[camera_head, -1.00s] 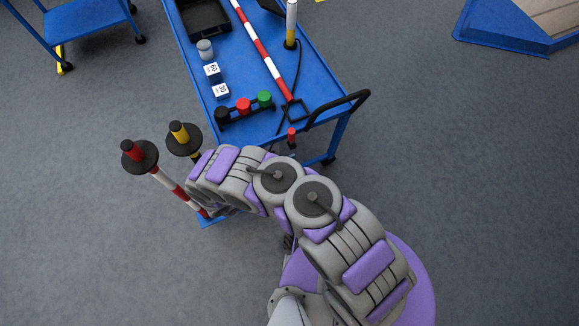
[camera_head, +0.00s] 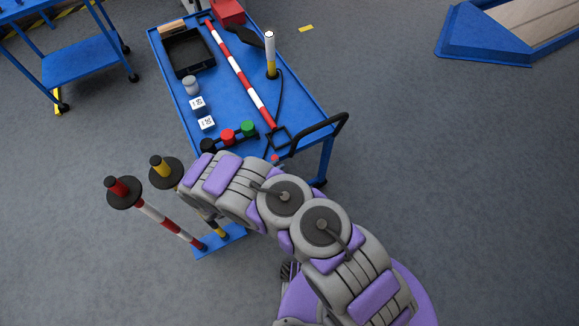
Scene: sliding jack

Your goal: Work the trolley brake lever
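The blue trolley (camera_head: 312,112) stands ahead of me, its near end towards my arm. A small red knob (camera_head: 275,158) shows at the trolley's near end, just above my arm. It looks like the tip of the brake lever; the rest of it is hidden behind my arm. A black push handle (camera_head: 325,130) curves out at the trolley's near right corner. My arm reaches up and left across the trolley's near end. My gripper is hidden beneath the arm, so its opening and its contact with the lever cannot be seen.
The trolley carries a black tray (camera_head: 188,52), a striped bar (camera_head: 240,75) and red and green knobs.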

